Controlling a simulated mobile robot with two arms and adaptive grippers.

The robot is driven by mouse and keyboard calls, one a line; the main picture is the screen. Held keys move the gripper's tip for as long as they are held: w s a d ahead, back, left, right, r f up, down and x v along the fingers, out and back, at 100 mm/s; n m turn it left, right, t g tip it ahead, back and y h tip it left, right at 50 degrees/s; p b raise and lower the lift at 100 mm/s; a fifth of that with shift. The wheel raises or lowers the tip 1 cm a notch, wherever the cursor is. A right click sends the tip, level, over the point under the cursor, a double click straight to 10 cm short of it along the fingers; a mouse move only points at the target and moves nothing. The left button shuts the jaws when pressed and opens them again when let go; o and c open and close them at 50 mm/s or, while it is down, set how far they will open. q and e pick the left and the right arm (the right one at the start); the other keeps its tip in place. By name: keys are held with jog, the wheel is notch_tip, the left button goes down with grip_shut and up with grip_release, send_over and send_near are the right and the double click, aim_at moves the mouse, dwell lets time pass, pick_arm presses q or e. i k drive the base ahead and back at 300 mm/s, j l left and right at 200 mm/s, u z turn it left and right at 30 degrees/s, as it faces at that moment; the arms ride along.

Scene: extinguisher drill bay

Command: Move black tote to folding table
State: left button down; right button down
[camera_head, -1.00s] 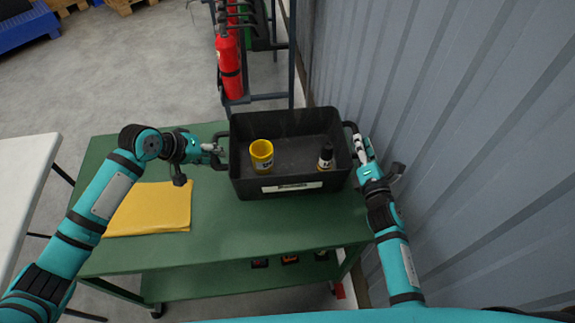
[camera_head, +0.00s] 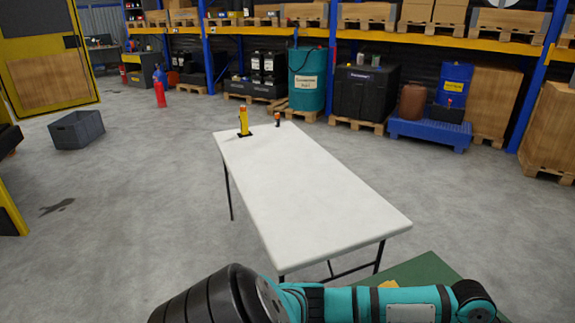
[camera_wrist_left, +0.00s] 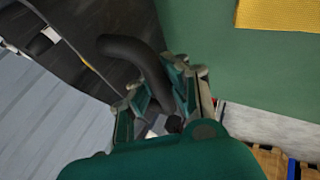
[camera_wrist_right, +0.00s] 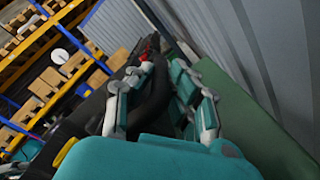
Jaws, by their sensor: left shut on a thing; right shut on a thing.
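The white folding table (camera_head: 310,190) stands across the middle of the head view, its top mostly bare. The black tote is outside the head view; part of it shows in the left wrist view (camera_wrist_left: 85,55). My left gripper (camera_wrist_left: 160,105) is shut on one black tote handle (camera_wrist_left: 140,55). My right gripper (camera_wrist_right: 155,95) is shut on the other handle (camera_wrist_right: 150,105) in the right wrist view. Neither gripper shows in the head view. Whether the tote touches the green surface under it cannot be told.
A yellow item (camera_head: 244,122) and a small dark-and-orange item (camera_head: 277,120) stand at the table's far end. The green cart (camera_head: 425,275) is at lower right. A grey crate (camera_head: 76,130) lies on the floor at left. Open floor surrounds the table.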

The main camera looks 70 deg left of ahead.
aim_at(299, 192)
jog(key=k+j, duration=0.1)
jog(key=j, duration=1.8)
jog(key=k+j, duration=0.1)
jog(key=j, duration=1.8)
jog(key=k+j, duration=0.1)
jog(key=j, duration=1.8)
jog(key=k+u, duration=0.05)
